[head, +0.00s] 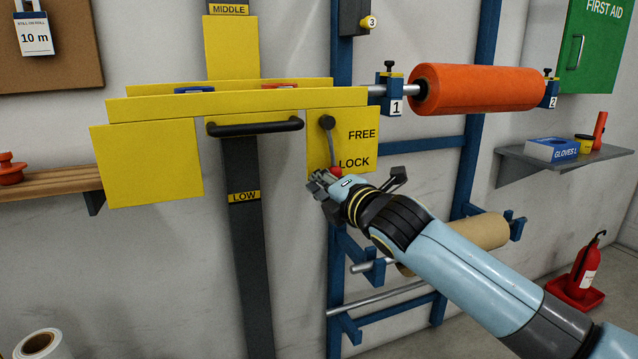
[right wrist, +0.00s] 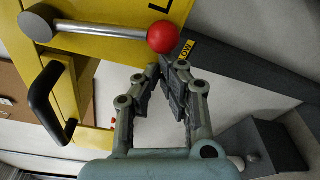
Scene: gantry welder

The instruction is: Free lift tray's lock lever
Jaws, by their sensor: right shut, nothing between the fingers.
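The yellow lift tray (head: 240,103) sits on a dark vertical mast between the MIDDLE and LOW labels. Its lock lever (head: 331,146) is on the right yellow plate, marked FREE above and LOCK below. The lever hangs down from its grey pivot, its red knob (head: 336,171) beside LOCK. The lever rod (right wrist: 100,30) and red knob (right wrist: 161,37) also show in the right wrist view. My right gripper (head: 318,180) is shut and empty, its fingertips (right wrist: 168,68) close to the knob; I cannot tell whether they touch it. My left gripper is out of view.
A black handle (head: 254,127) is left of the lever on the tray front. An orange roll (head: 478,89) is on the blue rack at right, with a tan roll (head: 463,244) lower, behind my right arm. A shelf (head: 560,162) is at far right.

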